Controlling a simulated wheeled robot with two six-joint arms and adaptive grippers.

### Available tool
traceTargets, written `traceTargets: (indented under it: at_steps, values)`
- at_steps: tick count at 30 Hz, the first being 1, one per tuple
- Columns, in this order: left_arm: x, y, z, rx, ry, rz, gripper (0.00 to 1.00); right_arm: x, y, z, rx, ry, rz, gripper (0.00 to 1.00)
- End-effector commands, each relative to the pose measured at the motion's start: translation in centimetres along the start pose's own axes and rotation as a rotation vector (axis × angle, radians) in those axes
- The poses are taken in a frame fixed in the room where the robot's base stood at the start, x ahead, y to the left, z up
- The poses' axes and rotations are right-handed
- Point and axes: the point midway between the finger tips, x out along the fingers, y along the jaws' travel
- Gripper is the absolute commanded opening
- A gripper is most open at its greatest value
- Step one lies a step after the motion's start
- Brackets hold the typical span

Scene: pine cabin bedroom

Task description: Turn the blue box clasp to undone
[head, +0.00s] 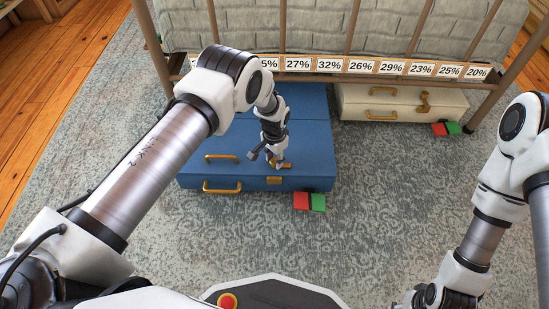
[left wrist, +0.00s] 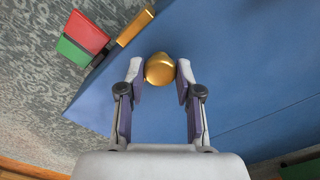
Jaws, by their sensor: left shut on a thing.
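The blue box (head: 310,150) lies on the rug, partly under the bed frame. Its gold clasp (head: 285,165) sits near the front edge of the lid, above a gold plate (head: 274,181) on the front side. My left gripper (head: 275,158) reaches down onto the clasp from above. In the left wrist view, the rounded gold knob of the clasp (left wrist: 160,69) is between the two fingertips, which are shut on it. The gold plate (left wrist: 135,26) shows beyond the knob. My right gripper (head: 435,298) is cut off at the bottom right edge, and its fingers are not clear.
Gold handles (head: 222,187) stick out from the blue box. Red (head: 301,201) and green (head: 318,202) tiles lie on the rug by its front right corner. A cream case (head: 400,104) with a gold latch is at the right. A bed rail with percent labels (head: 361,66) runs above.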

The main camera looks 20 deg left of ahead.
Motion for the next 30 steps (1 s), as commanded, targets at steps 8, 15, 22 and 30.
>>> traceTargets:
  at_steps: [8, 15, 22, 30]
  values:
    - [0.0, 0.0, 0.0, 0.0, 0.0, 0.0, 0.6, 0.0, 0.0, 0.0, 0.0, 0.0, 0.0, 0.4]
    - [0.0, 0.0, 0.0, 0.0, 0.0, 0.0, 0.6, 0.0, 0.0, 0.0, 0.0, 0.0, 0.0, 0.4]
    - [-2.4, -0.1, -0.1, 0.001, 0.002, -0.002, 0.6, 0.0, 0.0, 0.0, 0.0, 0.0, 0.0, 0.4]
    - [-9.2, 0.0, -0.1, 0.0, 0.001, -0.001, 0.6, 0.0, 0.0, 0.0, 0.0, 0.0, 0.0, 0.4]
